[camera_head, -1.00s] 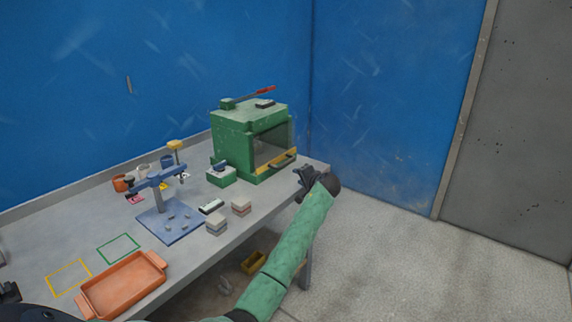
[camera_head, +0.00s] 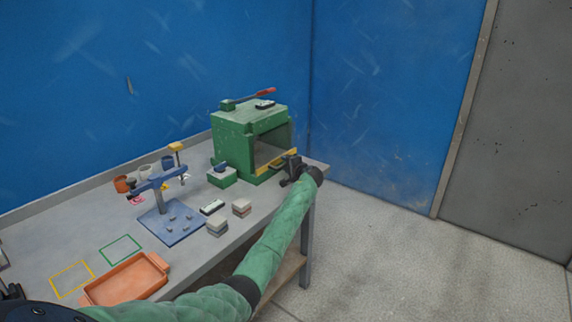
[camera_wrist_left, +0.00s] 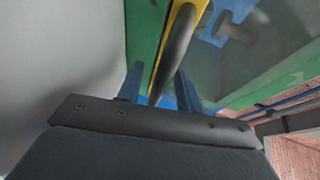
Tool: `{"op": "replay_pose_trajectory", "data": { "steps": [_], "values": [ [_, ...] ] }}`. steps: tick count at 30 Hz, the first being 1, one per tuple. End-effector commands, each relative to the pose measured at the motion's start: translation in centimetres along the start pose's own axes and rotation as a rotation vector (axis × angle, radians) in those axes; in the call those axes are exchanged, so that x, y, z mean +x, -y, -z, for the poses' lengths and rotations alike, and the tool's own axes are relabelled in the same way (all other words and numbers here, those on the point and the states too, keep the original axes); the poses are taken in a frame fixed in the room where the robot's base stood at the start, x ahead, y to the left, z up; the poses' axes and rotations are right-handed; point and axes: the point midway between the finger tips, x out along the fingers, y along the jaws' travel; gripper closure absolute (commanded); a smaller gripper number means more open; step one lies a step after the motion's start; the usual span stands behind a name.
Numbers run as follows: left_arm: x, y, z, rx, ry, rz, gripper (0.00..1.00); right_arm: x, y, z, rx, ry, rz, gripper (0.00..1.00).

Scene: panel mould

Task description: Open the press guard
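The green press (camera_head: 232,150) stands at the far right end of the table. Its guard (camera_head: 271,145) is a clear panel over the front opening, with a yellow strip (camera_head: 264,166) along its lower edge; it looks shut. My left gripper (camera_head: 287,169) is at the right part of this strip and hides most of the handle. In the left wrist view, the dark handle bar (camera_wrist_left: 176,52) beside the yellow strip runs between the two blue fingers of my left gripper (camera_wrist_left: 160,88). The fingers are apart, with gaps beside the bar. My right gripper is not seen.
A red-tipped lever (camera_head: 264,92) lies over the press top. An orange tray (camera_head: 125,283) is at the near left. Floor right of the table is clear.

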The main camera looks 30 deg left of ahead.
Motion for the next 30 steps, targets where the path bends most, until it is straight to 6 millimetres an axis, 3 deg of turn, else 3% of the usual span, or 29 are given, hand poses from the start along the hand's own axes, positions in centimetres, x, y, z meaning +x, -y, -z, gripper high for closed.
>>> {"op": "replay_pose_trajectory", "data": {
  "steps": [8,14,23,30],
  "values": [
    [0.2,0.0,0.0,0.000,0.000,0.000,0.64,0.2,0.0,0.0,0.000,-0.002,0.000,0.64],
    [0.2,0.0,0.0,0.000,0.000,0.000,0.99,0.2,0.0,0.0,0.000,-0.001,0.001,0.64],
    [-0.1,-0.1,0.1,0.000,0.000,-0.001,1.00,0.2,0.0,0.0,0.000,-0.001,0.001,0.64],
    [-2.8,-0.9,1.2,0.001,-0.002,-0.002,1.00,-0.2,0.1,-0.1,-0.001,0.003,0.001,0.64]
  ]
}}
